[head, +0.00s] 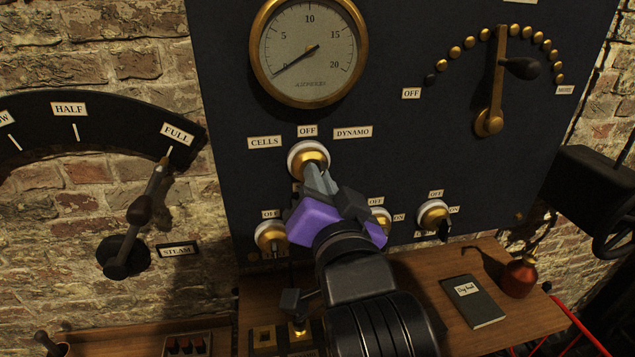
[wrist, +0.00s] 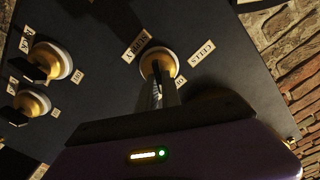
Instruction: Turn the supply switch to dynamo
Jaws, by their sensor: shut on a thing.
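The supply switch (head: 309,158) is a round brass knob on a white base, high in the middle of the dark panel. The CELLS label (head: 265,142) is at its upper left, the OFF label (head: 307,131) above it and the DYNAMO label (head: 353,132) at its upper right. My gripper (head: 317,178) reaches it from the lower right and is shut on its handle. In the wrist view the switch (wrist: 157,64) sits at the tips of my gripper (wrist: 157,92). The fingers hide most of the handle, so I cannot tell which label it points to.
Smaller on-off switches, one at left (head: 270,236) and one at right (head: 434,213), sit below on the panel. A gauge (head: 309,50) is above, a brass lever (head: 493,80) at upper right.

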